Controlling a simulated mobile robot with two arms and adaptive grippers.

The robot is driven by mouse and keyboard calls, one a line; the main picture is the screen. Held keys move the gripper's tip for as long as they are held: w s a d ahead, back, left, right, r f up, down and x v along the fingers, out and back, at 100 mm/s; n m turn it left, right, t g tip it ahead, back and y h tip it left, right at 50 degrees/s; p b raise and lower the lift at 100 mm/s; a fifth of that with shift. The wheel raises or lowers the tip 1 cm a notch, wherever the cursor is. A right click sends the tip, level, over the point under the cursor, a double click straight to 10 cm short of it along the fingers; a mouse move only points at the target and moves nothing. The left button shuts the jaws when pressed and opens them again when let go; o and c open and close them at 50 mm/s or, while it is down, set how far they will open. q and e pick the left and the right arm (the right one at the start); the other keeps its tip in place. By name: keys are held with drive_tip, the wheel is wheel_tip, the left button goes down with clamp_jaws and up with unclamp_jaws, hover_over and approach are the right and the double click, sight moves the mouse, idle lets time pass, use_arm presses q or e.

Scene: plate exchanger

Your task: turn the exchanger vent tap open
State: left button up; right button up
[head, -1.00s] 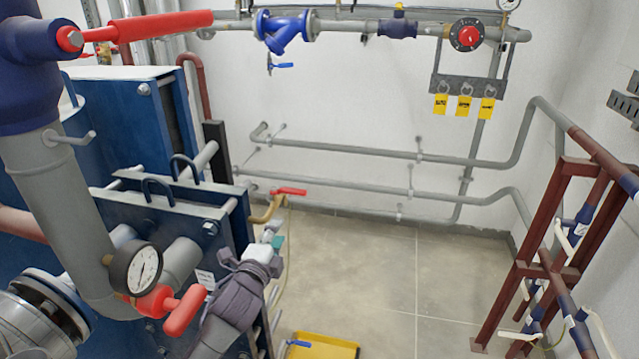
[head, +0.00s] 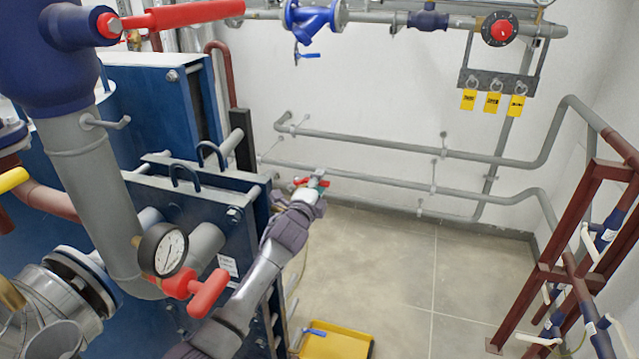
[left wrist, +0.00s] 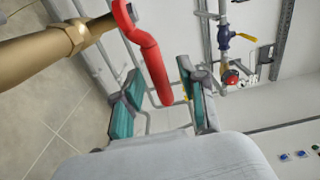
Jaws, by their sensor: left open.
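The vent tap has a red bent lever (left wrist: 155,70) and a brass pipe (left wrist: 45,48), both large in the left wrist view. In the head view a bit of the red lever (head: 300,182) shows at the far side of the exchanger (head: 150,205), mostly hidden by my gripper. My left gripper (head: 318,184) is open at the tap. In the left wrist view its teal-padded fingers (left wrist: 160,108) stand on either side of the lever's free end, with gaps visible. I cannot tell how deep the lever sits between them. My right gripper is not in view.
A gauge (head: 163,250) and a larger red handle (head: 208,293) stand close to my left arm. A yellow tray (head: 340,345) lies on the floor below. Grey pipes (head: 380,145) run along the wall. A red-brown rack (head: 560,270) stands right. The middle floor is clear.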

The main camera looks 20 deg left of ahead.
use_arm(q)
drive_tip(key=shift+w, duration=0.3)
clamp_jaws()
idle(0.3)
